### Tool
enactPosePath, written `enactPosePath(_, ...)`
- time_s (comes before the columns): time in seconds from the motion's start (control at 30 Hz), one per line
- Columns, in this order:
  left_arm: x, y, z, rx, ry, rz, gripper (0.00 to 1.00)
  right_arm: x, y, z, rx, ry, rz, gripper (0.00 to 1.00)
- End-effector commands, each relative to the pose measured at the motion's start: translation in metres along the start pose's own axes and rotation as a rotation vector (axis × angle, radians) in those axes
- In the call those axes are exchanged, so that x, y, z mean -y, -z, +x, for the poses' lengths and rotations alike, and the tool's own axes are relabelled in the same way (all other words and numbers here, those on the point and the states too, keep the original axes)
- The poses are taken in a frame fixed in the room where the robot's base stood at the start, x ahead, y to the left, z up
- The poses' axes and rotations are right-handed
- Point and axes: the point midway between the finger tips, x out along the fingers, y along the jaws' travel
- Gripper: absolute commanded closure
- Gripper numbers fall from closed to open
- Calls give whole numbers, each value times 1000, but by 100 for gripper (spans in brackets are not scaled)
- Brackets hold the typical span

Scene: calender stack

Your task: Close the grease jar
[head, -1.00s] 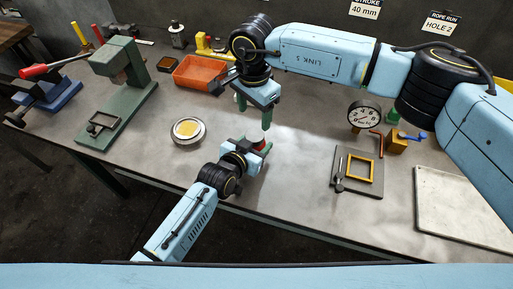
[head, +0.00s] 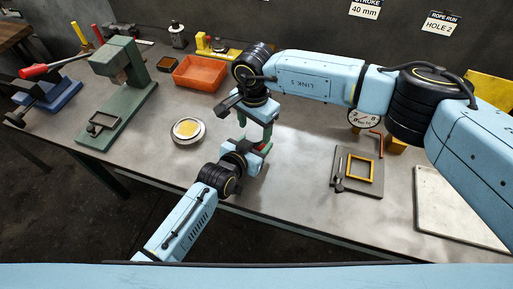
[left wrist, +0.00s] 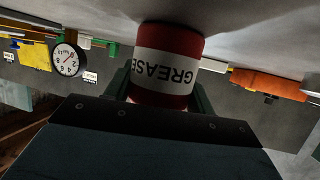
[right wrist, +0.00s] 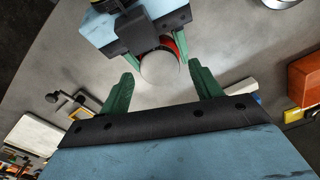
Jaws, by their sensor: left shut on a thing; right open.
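The grease jar (left wrist: 168,65) is red with a white GREASE label and fills the middle of the left wrist view. My left gripper (left wrist: 161,98) is shut on its sides. In the head view, my left gripper (head: 260,150) is low over the table's front part, and the jar is mostly hidden. My right gripper (head: 256,129) is open just above it, fingers pointing down. In the right wrist view, a pale round top (right wrist: 160,70) shows on the jar between the right gripper's open fingers (right wrist: 160,84). I cannot tell if this is a lid or how it sits.
A round metal dish (head: 187,132) with a yellow middle stands left of the grippers. An orange bin (head: 200,73) is behind. A green press (head: 120,90) stands at left. A plate with a yellow frame (head: 359,170) and a pale board (head: 455,208) lie at right.

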Motion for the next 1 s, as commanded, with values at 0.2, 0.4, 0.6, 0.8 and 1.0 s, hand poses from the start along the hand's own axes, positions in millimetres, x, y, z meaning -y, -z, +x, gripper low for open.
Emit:
enactPosePath(0.2, -1, -1, 0, 2, -1, -1, 100, 0, -1, 16, 1, 0, -1, 36)
enactPosePath(0.4, 0, -1, 0, 2, -1, -1, 100, 0, 0, 17, 0, 0, -1, 36)
enactPosePath(0.6, 0, -1, 0, 2, -1, -1, 100, 0, 0, 17, 0, 0, -1, 50)
enactPosePath(0.8, -1, -1, 0, 2, -1, -1, 100, 0, 0, 17, 0, 1, -1, 76)
enactPosePath(1.0, -1, -1, 0, 2, -1, -1, 100, 0, 0, 17, 0, 2, 55, 82)
